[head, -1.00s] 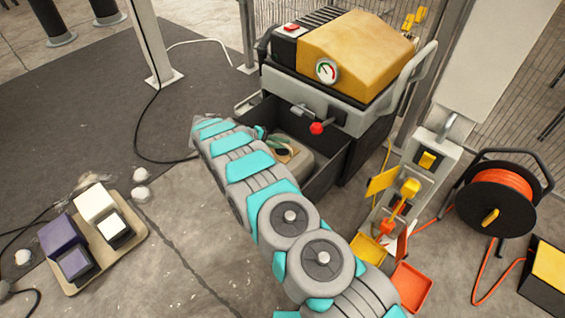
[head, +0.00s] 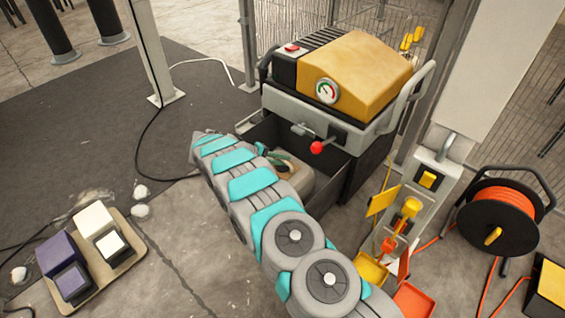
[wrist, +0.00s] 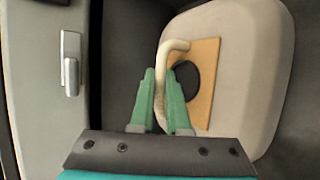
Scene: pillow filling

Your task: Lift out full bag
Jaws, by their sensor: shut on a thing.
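A pale beige bag (head: 300,181) lies in the dark open drawer (head: 330,186) of the machine. It fills the right of the wrist view (wrist: 250,65), with a tan panel (wrist: 208,58) around a black round hole. A cream curved handle (wrist: 165,60) stands at the panel's left side. My gripper (wrist: 160,75) has its green fingers shut on this handle. In the head view my gripper (head: 277,164) is inside the drawer beside the bag, and my arm partly hides it. I cannot tell whether the bag is clear of the drawer floor.
The machine (head: 345,80) with a yellow hood stands above the drawer; a red-knobbed lever (head: 317,147) juts out over it. A yellow-and-grey post (head: 415,195) and a cable reel (head: 497,220) stand right. A tray (head: 125,258) of blocks lies left. Open floor lies between.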

